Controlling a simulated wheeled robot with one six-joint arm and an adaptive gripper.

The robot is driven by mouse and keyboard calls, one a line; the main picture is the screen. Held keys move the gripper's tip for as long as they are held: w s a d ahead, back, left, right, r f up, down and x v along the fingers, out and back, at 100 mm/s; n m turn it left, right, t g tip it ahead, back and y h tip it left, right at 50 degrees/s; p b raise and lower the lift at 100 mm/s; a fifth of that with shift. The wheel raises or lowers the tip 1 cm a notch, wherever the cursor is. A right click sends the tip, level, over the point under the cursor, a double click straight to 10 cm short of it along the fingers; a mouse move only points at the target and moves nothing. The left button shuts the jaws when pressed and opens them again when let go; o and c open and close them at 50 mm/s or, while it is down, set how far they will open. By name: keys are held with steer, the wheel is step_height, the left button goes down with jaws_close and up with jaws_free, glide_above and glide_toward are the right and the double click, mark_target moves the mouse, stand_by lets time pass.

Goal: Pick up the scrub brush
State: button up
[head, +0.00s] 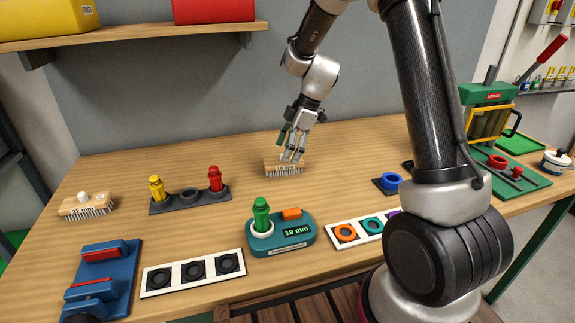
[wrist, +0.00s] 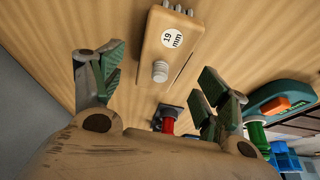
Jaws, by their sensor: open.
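A wooden scrub brush (head: 284,169) with pale bristles lies on the workbench near the middle. In the wrist view this brush (wrist: 185,52) bears a round "19 mm" label and a white ribbed knob. My gripper (head: 291,152) is over it in the head view, with the fingers pointing down. A second brush (head: 87,206) with a white knob and a label lies at the far left.
A teal gauge (head: 290,238) reading "19 mm" holds a green peg (head: 261,214). A dark rack (head: 190,200) holds a yellow and a red peg. A blue fixture (head: 103,280) and white tray (head: 193,272) stand in front. A green press (head: 489,115) stands right.

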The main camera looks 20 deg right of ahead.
mark_target(284, 163)
steer(key=x, duration=0.4)
steer(key=shift+d+f, duration=0.1)
steer(key=shift+f, duration=0.25)
steer(key=c, duration=1.2)
steer(key=shift+r, duration=0.1)
steer(key=shift+c, duration=0.2)
